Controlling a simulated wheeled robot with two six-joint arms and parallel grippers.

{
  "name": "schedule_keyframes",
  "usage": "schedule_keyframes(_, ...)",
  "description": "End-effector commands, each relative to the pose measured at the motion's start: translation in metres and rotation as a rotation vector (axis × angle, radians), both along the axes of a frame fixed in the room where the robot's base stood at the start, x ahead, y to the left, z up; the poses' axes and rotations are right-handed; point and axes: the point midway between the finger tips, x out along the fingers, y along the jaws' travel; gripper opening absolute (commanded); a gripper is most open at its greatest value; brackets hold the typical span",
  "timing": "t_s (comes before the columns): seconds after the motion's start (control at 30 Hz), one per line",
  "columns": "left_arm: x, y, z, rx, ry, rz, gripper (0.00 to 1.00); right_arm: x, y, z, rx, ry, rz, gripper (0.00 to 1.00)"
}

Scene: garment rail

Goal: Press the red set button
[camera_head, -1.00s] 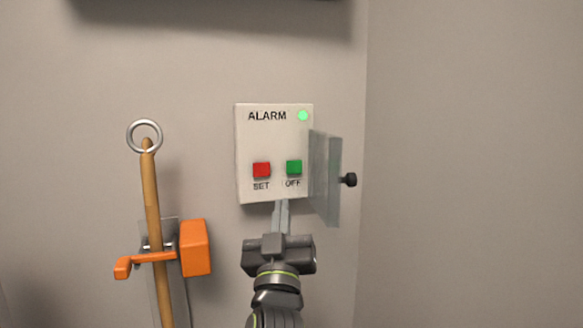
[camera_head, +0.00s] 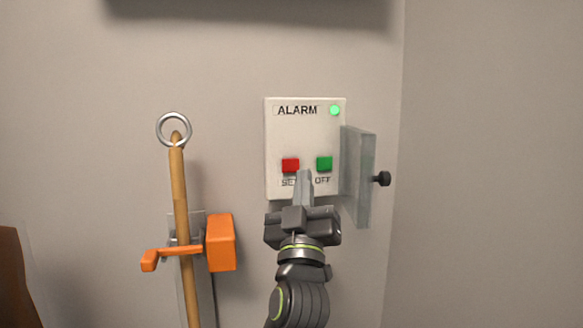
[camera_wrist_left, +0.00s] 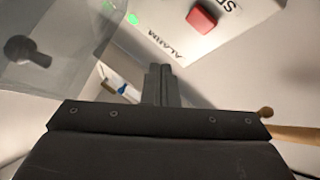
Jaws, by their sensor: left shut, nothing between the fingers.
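The white alarm box (camera_head: 306,130) is on the wall, with a lit green light (camera_head: 335,110) at its top right. The red SET button (camera_head: 290,165) is at its lower left and the green OFF button (camera_head: 324,163) at its lower right. My left gripper (camera_head: 305,174) is shut and empty, its tips in front of the box between the two buttons, partly covering the SET label. I cannot tell whether it touches the box. In the left wrist view the red button (camera_wrist_left: 201,18) is above and right of the shut fingers (camera_wrist_left: 160,72). My right gripper is not in view.
A clear cover (camera_head: 358,175) with a dark knob (camera_head: 382,179) stands open at the box's right side. A wooden pole (camera_head: 179,220) with a ring sits in an orange clamp (camera_head: 221,242) to the left. A wall corner lies to the right.

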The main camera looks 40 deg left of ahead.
Motion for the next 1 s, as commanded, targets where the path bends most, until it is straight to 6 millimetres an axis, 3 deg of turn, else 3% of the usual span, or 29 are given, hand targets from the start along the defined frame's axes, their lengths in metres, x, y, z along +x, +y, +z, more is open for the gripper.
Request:
schedule_keyframes(0.4,0.033,0.039,-0.001,0.003,-0.001,0.002,0.0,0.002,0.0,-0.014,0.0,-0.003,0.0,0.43)
schedule_keyframes(1.0,0.038,0.044,0.0,0.0,0.0,0.0,0.0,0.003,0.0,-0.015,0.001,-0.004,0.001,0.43)
